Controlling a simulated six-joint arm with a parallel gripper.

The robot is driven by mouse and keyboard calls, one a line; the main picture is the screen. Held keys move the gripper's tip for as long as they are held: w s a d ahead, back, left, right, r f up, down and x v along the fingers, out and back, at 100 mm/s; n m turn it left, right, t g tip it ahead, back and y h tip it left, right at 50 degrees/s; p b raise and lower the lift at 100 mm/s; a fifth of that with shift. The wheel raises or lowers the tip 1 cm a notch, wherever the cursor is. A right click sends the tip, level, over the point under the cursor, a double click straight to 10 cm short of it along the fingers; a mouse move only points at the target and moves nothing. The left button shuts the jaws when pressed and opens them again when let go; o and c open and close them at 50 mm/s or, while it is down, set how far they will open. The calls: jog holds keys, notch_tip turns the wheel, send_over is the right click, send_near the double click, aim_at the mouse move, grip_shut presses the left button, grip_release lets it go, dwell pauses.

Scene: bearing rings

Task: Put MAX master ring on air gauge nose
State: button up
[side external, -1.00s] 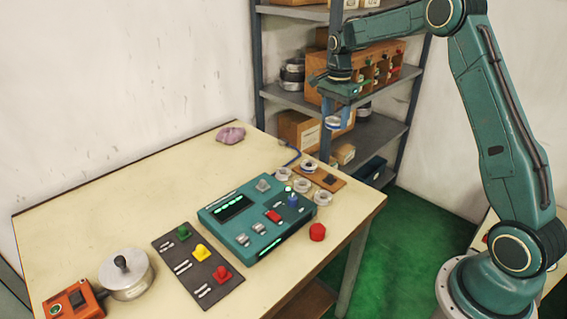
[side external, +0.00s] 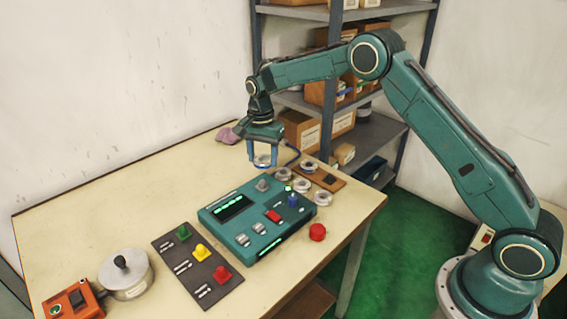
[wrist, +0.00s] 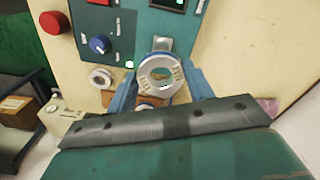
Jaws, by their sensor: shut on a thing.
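My gripper (side external: 263,162) is shut on a silver ring (side external: 262,160), held above the table near the back corner of the teal gauge box (side external: 240,226). In the wrist view the ring (wrist: 146,77) sits between my two blue fingers, its open bore facing the camera. It carries dark lettering that I cannot read with certainty. A short silver piece (side external: 264,184), which looks like the gauge nose, stands on the box's back part, just below the held ring. It also shows in the wrist view (wrist: 162,43), partly hidden by the ring. The ring is apart from it.
Several other silver rings (side external: 323,199) lie right of the box, by a wooden board (side external: 331,182). A blue knob (side external: 293,200) stands on the box, and a red button (side external: 317,232) beside it.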

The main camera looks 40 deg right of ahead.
aim_at(262, 182)
jog(key=shift+w+a+f, duration=0.1)
jog(key=shift+a, duration=0.25)
jog(key=shift+f, duration=0.2)
jog(key=shift+f, duration=1.8)
jog(key=shift+f, duration=1.75)
dwell(1.5)
jog(key=o, duration=1.2)
jog(key=shift+o, duration=0.2)
